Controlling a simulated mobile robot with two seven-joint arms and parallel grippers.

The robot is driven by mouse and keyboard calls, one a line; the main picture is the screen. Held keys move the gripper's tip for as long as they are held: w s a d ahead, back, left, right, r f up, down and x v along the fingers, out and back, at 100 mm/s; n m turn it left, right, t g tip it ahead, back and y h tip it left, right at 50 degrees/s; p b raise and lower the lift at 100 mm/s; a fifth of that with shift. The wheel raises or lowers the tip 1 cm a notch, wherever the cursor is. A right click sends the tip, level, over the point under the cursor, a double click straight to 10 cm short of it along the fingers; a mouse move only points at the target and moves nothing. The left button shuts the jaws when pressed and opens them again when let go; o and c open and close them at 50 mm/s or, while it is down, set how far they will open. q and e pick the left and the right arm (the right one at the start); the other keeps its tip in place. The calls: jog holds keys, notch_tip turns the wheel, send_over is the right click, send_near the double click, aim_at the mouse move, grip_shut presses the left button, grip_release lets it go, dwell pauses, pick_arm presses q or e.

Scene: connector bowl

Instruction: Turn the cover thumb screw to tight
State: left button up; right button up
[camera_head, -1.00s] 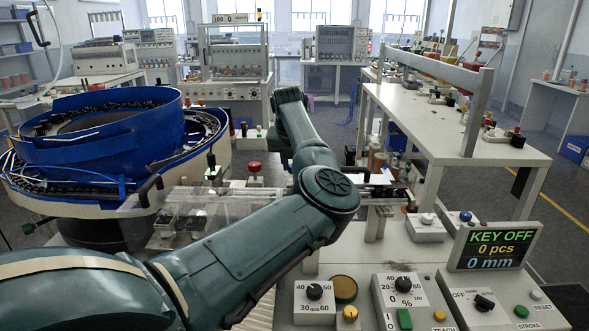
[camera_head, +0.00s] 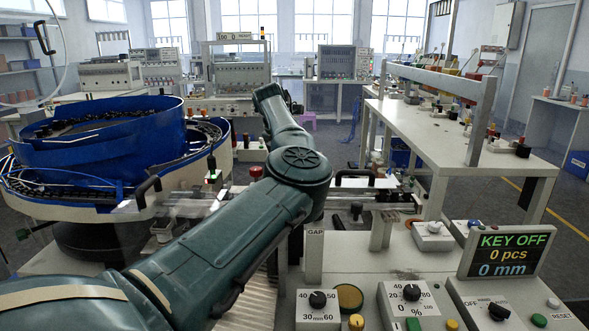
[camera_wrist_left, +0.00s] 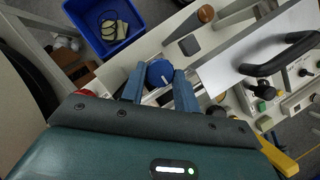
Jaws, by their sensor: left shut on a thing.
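In the left wrist view, a round blue knob (camera_wrist_left: 160,71) with a pale mark on its face sits between my left gripper's (camera_wrist_left: 159,79) two blue-grey fingers. It looks like the cover thumb screw. The fingers are shut on its sides. In the head view my left arm reaches forward past the bowl feeder; its gripper and the knob are hidden or too far to make out. Whether the screw is tight cannot be told. My right gripper is in neither view.
A blue bowl feeder (camera_head: 95,145) stands at left. The control panel's screen (camera_head: 508,251) reads KEY OFF, 0 pcs, 0 mm. In the left wrist view, a black handle (camera_wrist_left: 282,54) and a white panel (camera_wrist_left: 250,58) lie right of the knob; a blue bin (camera_wrist_left: 122,40) is on the floor.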

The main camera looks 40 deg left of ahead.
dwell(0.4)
pick_arm(q)
jog(key=o, duration=1)
jog(key=shift+c, duration=0.2)
jog(key=shift+r, duration=0.1)
jog(key=b+v, duration=0.1)
jog(key=v, duration=1.2)
jog(key=shift+a, duration=0.1)
